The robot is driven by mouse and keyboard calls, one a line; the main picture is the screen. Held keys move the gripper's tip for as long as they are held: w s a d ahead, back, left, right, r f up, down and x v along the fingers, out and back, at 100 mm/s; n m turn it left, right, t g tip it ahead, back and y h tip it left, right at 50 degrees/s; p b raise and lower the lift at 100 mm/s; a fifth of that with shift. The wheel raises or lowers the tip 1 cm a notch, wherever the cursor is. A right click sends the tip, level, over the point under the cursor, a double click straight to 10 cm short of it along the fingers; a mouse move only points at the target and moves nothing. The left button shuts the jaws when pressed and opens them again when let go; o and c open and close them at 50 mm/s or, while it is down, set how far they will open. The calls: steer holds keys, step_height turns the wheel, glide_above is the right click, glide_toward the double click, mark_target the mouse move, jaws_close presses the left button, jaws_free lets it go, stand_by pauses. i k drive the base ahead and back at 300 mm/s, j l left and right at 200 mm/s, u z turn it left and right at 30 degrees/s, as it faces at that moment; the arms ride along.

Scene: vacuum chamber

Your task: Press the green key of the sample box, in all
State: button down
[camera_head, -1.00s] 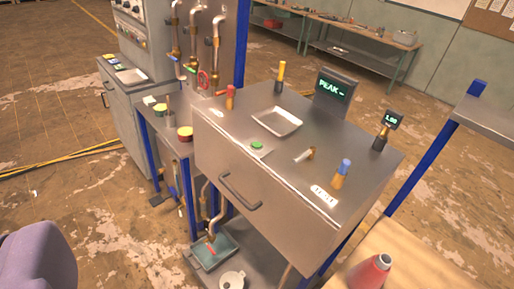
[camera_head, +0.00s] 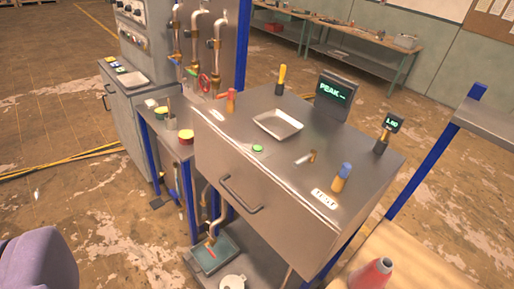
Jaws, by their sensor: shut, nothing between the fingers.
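A small round green key (camera_head: 257,149) sits on the top of a large steel box (camera_head: 290,210), near its front edge and left of the middle. The key is in plain sight, with nothing touching it. The box has a dark pull handle (camera_head: 240,195) on its front and a white label reading "TEST" on its top. My gripper is not in the picture, so its distance to the key does not show.
On the box top are a shallow metal tray (camera_head: 278,125), a "PEAK" screen (camera_head: 334,91), a small metal lever (camera_head: 306,157) and a blue-and-orange knob (camera_head: 342,177). A purple rounded thing (camera_head: 40,262) fills the lower left. A red cone-like thing (camera_head: 371,274) stands at lower right.

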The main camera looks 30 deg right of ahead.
mark_target(256, 148)
steer(key=z, duration=0.4)
steer(key=i+z, duration=0.15)
steer(key=z, duration=0.3)
steer(key=i+j+z, duration=0.15)
steer(key=z, duration=0.3)
steer(key=i+j+z, duration=0.1)
steer(key=z, duration=0.35)
steer(key=i+j+z, duration=0.1)
steer(key=j, duration=0.3)
steer(key=i+j+z, duration=0.15)
steer(key=j, duration=0.25)
steer(key=i+j+z, duration=0.1)
steer(key=i+j, duration=0.15)
steer(key=j, duration=0.15)
steer(key=i+j+z, duration=0.15)
steer(key=j, duration=0.25)
